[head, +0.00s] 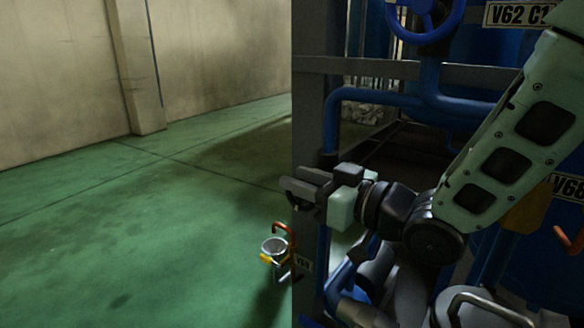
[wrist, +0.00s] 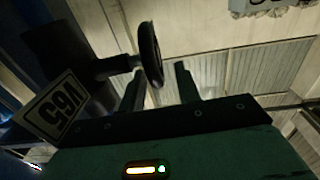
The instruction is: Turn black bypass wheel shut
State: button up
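A black handwheel (wrist: 151,54) shows nearly edge-on in the wrist view, on a dark stem coming from a dark body at the left. A tilted plate reading V65 (wrist: 52,107) is below that body. My gripper (wrist: 160,84) is open, with a clear gap between its two dark fingers. The wheel's lower rim is close to the left fingertip; I cannot tell whether they touch. In the head view my gripper (head: 303,187) points left beside a dark grey upright post. I cannot make out the black wheel there.
A blue handwheel (head: 425,22) and blue pipes (head: 375,96) are above and behind my arm. The grey post (head: 308,120) stands close to my gripper. Green floor at left is clear.

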jog(key=shift+x, duration=1.2)
grip_shut()
jog(key=shift+f, duration=0.1)
jog(key=shift+f+b, duration=0.15)
jog(key=shift+b, duration=0.85)
